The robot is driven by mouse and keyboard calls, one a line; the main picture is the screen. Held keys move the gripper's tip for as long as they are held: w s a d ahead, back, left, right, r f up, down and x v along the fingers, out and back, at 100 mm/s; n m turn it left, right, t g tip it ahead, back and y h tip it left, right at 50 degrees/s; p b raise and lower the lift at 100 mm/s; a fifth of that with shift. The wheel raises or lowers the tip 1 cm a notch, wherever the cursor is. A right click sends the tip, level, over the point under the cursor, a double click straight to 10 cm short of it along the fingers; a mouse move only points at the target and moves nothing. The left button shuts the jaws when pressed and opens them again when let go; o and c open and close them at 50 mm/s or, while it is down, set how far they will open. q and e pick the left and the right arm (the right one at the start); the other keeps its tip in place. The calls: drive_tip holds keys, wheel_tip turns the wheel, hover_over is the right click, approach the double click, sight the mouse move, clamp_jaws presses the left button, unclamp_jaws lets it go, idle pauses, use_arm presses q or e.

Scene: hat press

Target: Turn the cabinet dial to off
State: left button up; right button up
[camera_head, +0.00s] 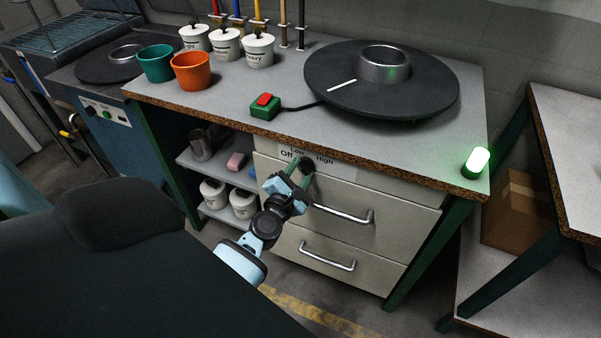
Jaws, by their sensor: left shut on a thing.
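The cabinet dial (308,165) is a small dark knob on the front of the cabinet, below the worktop edge. A white label (292,153) around it reads "Off", "Low" and "High". My left gripper (299,168) is at the dial and shut on it, covering part of it. The dial's pointer direction cannot be made out. My right gripper is not in view.
The worktop (230,118) holds a round black turntable (330,100), a red-and-green switch (265,106), cups and lidded pots. A green lamp (477,160) glows at the right corner. Drawer handles (343,214) stick out below the dial.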

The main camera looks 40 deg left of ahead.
use_arm(q)
drive_tip(key=n, duration=0.6)
drive_tip(key=shift+d+b, duration=0.15)
drive_tip(key=shift+b, duration=0.2)
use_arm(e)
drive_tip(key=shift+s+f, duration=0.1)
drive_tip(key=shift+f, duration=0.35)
use_arm(q)
drive_tip(key=shift+n, duration=0.3)
drive_tip(key=o, duration=1)
drive_tip(key=shift+f, duration=0.1)
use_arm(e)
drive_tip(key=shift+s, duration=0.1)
